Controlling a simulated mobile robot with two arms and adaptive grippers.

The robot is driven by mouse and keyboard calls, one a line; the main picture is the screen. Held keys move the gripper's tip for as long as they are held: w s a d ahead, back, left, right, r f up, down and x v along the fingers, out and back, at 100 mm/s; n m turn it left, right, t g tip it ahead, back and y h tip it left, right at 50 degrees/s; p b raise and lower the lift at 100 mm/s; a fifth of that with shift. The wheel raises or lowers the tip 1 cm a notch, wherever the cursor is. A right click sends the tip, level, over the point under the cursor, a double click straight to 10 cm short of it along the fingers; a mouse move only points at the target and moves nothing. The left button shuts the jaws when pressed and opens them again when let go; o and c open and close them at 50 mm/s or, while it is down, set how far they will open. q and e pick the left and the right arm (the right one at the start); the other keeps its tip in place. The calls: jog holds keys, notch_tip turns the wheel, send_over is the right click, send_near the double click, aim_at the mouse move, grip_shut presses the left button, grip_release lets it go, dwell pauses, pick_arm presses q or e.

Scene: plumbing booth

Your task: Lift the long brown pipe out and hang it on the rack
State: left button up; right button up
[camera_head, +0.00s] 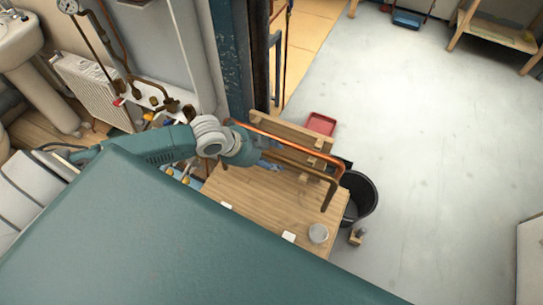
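My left arm reaches in from the left, and its gripper (268,165) is small and dark at the wooden rack's left part. A brown pipe (300,173) runs to the right from beside this gripper and bends down at its right end, over the wooden table. A brighter copper-coloured pipe (285,140) runs above it, along the wooden rack (290,131), and also bends down at the right. The fingers are too small and partly covered, so I cannot tell whether they are open or touch a pipe. My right gripper is not in view.
The wooden table (262,199) carries a grey round cup (318,233) and small white pieces. A black bucket (360,198) stands at its right, and a red tray (321,124) lies behind. A dark post (234,60) rises behind the arm.

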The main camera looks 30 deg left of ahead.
pick_arm(q)
jog(key=shift+s+f, duration=0.1)
jog(key=v, duration=1.2)
